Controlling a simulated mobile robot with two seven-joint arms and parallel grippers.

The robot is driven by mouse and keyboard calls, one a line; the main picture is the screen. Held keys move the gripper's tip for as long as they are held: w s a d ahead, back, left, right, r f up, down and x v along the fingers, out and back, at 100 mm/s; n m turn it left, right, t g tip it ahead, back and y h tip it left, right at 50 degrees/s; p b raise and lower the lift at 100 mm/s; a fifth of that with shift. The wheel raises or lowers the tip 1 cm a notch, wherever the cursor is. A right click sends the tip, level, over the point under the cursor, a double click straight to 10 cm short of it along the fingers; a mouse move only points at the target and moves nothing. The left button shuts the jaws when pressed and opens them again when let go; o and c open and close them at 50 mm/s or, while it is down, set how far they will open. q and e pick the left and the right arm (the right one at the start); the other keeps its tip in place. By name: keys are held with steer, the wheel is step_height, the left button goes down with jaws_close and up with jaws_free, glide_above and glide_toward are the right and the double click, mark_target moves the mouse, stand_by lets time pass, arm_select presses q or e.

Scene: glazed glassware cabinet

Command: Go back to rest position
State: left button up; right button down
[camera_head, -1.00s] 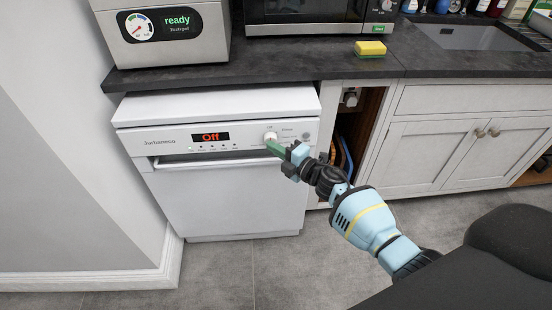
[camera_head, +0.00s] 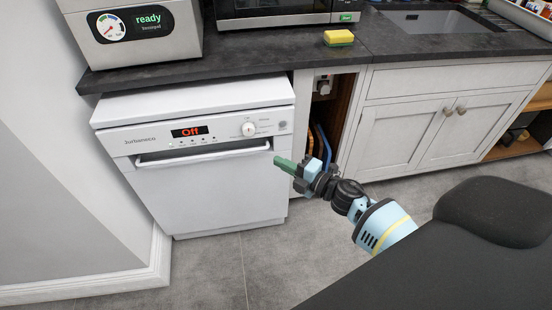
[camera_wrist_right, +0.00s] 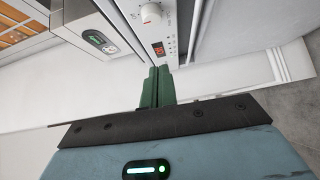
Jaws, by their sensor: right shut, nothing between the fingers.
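My right gripper (camera_head: 283,164) is shut and empty, its green fingers together. It is in front of the right side of the white dishwasher (camera_head: 205,190), below the white knob (camera_head: 249,129), and apart from the knob. In the right wrist view the shut fingers (camera_wrist_right: 157,86) point toward the dishwasher panel, where the knob (camera_wrist_right: 151,13) and the display (camera_wrist_right: 159,49) show. In the head view the display (camera_head: 189,132) reads "Off" in red. The dishwasher door is closed. My left gripper is not in view.
The dark countertop (camera_head: 260,52) carries a silver appliance (camera_head: 130,32) with a "ready" screen, a microwave (camera_head: 275,10) and a yellow sponge (camera_head: 338,37). An open cabinet bay (camera_head: 328,115) is right of the dishwasher. White cupboards (camera_head: 425,130) stand further right. The grey floor (camera_head: 270,265) is clear in front.

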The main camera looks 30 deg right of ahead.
steer(key=shift+s, duration=0.1)
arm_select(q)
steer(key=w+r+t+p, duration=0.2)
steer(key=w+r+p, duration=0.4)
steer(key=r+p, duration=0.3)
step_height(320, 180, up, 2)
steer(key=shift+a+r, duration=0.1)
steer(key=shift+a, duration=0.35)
arm_select(e)
steer(key=s+a+f+m+g+h, duration=0.2)
steer(key=s+m, duration=0.5)
steer(key=s, duration=0.6)
steer(key=s+a+f+m+g+h, duration=0.1)
steer(key=s+a+m+g+h, duration=0.1)
steer(key=s+m, duration=0.5)
steer(key=s+a+f+m+g+h, duration=0.1)
steer(key=s+m, duration=0.6)
steer(key=s, duration=1.2)
steer(key=shift+a+f+g+h, duration=0.4)
steer(key=shift+a+f+g, duration=0.4)
steer(key=shift+a+g, duration=0.3)
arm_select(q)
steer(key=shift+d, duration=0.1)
